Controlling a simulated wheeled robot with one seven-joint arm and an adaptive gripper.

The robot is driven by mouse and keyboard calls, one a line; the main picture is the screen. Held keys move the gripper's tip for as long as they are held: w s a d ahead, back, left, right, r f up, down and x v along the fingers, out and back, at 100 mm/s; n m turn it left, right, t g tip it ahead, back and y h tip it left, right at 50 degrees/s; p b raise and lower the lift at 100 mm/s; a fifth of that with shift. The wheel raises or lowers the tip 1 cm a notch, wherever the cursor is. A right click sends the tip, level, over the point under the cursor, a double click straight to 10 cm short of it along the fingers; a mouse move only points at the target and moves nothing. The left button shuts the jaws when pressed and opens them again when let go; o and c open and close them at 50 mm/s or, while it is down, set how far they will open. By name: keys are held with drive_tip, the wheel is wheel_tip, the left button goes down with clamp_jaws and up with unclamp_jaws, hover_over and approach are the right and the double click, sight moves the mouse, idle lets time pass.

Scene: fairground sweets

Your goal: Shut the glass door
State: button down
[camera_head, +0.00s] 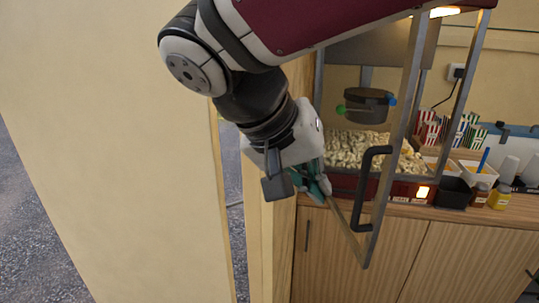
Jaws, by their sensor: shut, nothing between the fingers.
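The glass door (397,128) of the popcorn cabinet stands open, swung out from the cabinet's left side toward me. Its metal frame leans across the view, and its lower corner hangs out past the counter edge. A black bar handle (364,190) is on the door near its free edge. My gripper (322,188), with greenish fingers, is shut and empty. It is to the left of the handle, close to the door's bottom rail near the hinge side. I cannot tell whether it touches the door. My arm hides the door's upper part.
Popcorn (365,148) lies inside the cabinet under a dark kettle (366,105). A wooden counter (410,209) holds striped boxes (468,132), a black container (453,192) and bottles (499,196) at right. A pale wall (110,130) and a wooden post (268,245) stand close on the left.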

drive_tip(key=x, duration=0.9)
drive_tip(key=shift+d, duration=0.1)
